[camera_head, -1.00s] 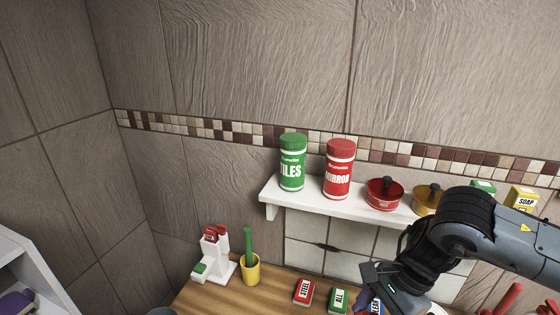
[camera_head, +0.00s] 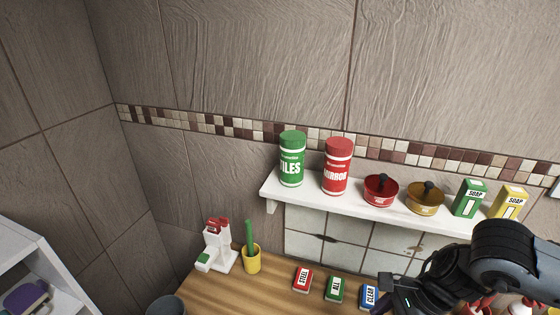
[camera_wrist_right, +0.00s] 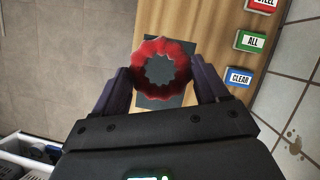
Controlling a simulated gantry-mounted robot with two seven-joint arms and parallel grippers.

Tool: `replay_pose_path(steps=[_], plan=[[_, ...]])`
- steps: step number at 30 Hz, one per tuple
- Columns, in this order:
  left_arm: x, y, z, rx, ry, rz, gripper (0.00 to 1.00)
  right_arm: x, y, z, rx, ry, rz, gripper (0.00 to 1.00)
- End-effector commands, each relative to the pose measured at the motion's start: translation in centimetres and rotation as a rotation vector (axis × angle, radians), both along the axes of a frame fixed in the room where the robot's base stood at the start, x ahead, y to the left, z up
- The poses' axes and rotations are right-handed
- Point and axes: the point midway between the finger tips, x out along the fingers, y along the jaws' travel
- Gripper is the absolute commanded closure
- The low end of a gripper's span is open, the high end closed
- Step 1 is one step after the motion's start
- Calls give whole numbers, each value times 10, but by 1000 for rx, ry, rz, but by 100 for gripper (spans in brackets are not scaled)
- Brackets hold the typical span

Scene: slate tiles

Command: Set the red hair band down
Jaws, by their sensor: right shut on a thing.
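The red hair band (camera_wrist_right: 148,52) is a scalloped ring that shows in the right wrist view. My right gripper (camera_wrist_right: 163,78) has a finger on each side of the band and is shut on it. Behind the band, a dark grey rectangle (camera_wrist_right: 158,97) lies on the wooden counter (camera_wrist_right: 188,18). I cannot tell whether the band touches the rectangle. In the head view my right arm comes in at the lower right, and the band is out of sight. My left gripper is in neither current view.
Red (camera_head: 302,278), green (camera_head: 335,289) and blue (camera_head: 369,296) labelled blocks lie on the counter. A yellow cup (camera_head: 251,262) and a white holder (camera_head: 218,255) stand at its left. Above, a white shelf (camera_head: 300,202) holds canisters, pots and soap boxes.

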Motion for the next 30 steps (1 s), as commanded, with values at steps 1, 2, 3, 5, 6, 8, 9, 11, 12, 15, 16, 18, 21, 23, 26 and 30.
replay_pose_path(steps=[1,2,3,5,6,8,9,11,12,15,16,18,21,23,26,30], plan=[[0,1,14,2,0,-1,56,0,-1,10,1,0,-89,59],[0,1,18,3,0,-2,56,0,0,12,2,-1,-150,59],[0,1,23,4,-1,-4,56,1,0,14,1,-1,-232,59],[0,1,31,7,-1,-4,56,2,0,17,1,-2,-355,59],[0,2,36,7,-1,-5,56,3,0,19,1,-1,-435,59],[0,2,43,8,-1,-6,56,4,1,22,-1,-1,-555,59],[0,2,47,8,-1,-6,56,5,0,24,-1,-2,-636,59],[0,2,54,8,-1,-6,56,5,1,26,-2,-2,-752,59],[0,2,59,8,-1,-6,56,6,1,28,-1,-2,-829,59],[0,2,69,8,-1,-5,56,8,1,33,-1,-3,-1014,59],[0,2,72,7,-1,-5,56,8,1,34,-1,-4,-1068,59],[0,2,79,7,-1,-4,56,9,1,36,-2,-3,-1190,59],[0,1,88,4,-1,-3,56,10,1,40,-3,-5,-1360,59],[0,0,94,2,0,-2,56,10,1,42,-3,-5,-1461,59],[0,-1,103,-3,-1,1,56,11,1,46,-4,-6,-1628,59],[0,-1,117,-5,0,4,56,12,1,51,-4,-7,-1869,59]])
